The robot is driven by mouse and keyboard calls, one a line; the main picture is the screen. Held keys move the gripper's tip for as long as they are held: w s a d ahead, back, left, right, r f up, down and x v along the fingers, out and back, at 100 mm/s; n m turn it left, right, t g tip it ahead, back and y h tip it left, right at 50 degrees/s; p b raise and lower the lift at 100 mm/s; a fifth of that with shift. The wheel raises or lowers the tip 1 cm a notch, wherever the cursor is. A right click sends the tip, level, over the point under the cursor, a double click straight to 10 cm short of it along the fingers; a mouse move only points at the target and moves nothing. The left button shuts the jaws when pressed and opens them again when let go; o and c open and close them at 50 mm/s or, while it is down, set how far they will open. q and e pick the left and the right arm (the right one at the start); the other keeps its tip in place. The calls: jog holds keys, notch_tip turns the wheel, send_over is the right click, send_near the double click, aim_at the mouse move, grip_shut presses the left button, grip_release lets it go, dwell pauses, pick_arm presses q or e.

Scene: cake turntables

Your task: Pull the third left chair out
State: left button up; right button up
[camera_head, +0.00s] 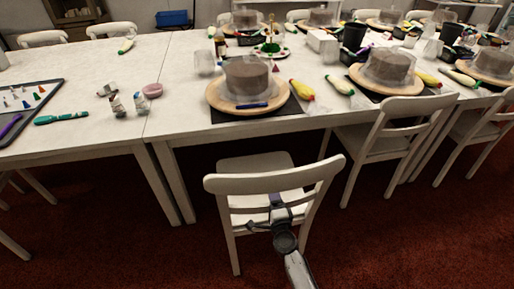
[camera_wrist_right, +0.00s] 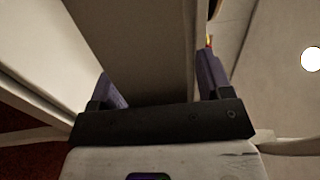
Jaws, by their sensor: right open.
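A white wooden chair (camera_head: 274,180) stands at the near side of the white table, its back toward me and part of its seat showing between the back and the table. My right gripper (camera_head: 280,200) is at the back of this chair, below its top rail, with the arm reaching up from the bottom of the head view. In the right wrist view, the open fingers of my right gripper (camera_wrist_right: 160,86) stand on either side of a pale chair-back bar (camera_wrist_right: 145,45). Whether they touch it is unclear. My left gripper is out of view.
The white table (camera_head: 180,75) holds a cake on a wooden turntable (camera_head: 262,98), a dark tray (camera_head: 30,110) and small bottles (camera_head: 140,103). Another white chair (camera_head: 385,130) stands to the right. Table legs (camera_head: 170,178) are left of the near chair. Red carpet (camera_head: 400,240) is open in front.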

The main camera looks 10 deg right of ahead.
jog(key=s+p, duration=0.2)
jog(key=s, duration=0.8)
jog(key=shift+s+a+p, duration=0.2)
jog(key=shift+s+p, duration=0.05)
jog(key=shift+p, duration=0.15)
